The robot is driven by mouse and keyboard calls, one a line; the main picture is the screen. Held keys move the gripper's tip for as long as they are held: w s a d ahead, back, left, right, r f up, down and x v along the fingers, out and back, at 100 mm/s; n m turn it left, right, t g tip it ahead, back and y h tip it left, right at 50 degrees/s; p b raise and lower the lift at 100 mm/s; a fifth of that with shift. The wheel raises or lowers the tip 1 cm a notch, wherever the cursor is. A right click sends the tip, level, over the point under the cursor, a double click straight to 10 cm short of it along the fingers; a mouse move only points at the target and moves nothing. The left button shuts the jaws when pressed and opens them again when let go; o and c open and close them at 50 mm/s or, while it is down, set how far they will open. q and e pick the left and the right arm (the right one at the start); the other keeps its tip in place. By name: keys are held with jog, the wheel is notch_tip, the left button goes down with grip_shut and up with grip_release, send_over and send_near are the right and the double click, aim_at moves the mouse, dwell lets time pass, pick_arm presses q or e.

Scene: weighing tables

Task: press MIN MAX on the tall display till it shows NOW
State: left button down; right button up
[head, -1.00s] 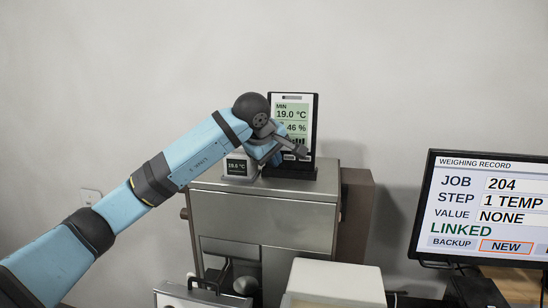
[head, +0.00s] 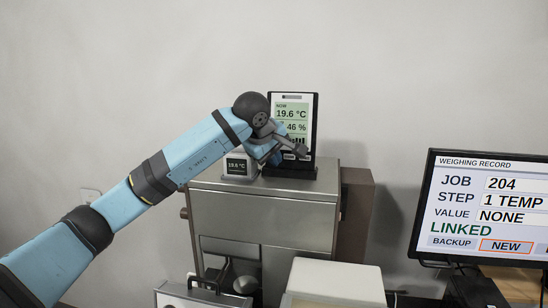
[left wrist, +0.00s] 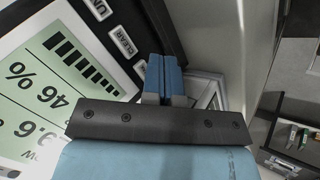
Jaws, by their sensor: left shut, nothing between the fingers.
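The tall display (head: 291,112) stands upright on a metal cabinet. Its screen reads NOW, 19.6 °C and 46 %, with a bar graph below. My left gripper (head: 300,150) is in front of its lower part and hides some of the screen and buttons. In the left wrist view the display screen (left wrist: 45,95) fills the left side, with the CLEAR button (left wrist: 122,41) and other buttons beside it. The blue fingertips of my left gripper (left wrist: 164,78) are shut and empty, close to the button row. Whether they touch a button I cannot tell. My right gripper is not in view.
A small white display (head: 238,165) reading 19.6 °C stands left of the tall one on the metal cabinet (head: 262,216). A monitor (head: 485,205) at the right shows the weighing record. A white box (head: 335,283) is at the lower middle.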

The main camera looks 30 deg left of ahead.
pick_arm(q)
jog(key=shift+s+d, duration=0.15)
jog(key=shift+s, duration=0.35)
jog(key=shift+s+d+r+b, duration=0.15)
jog(key=shift+s+d, duration=0.05)
jog(key=shift+s, duration=0.6)
jog(key=shift+s+d+r+b, duration=0.1)
jog(key=shift+s+d+b, duration=0.15)
jog(key=shift+s, duration=0.55)
jog(key=shift+s+d+r+b, duration=0.1)
jog(key=shift+s+d+r, duration=0.1)
jog(key=shift+s, duration=0.6)
jog(key=shift+f, duration=0.15)
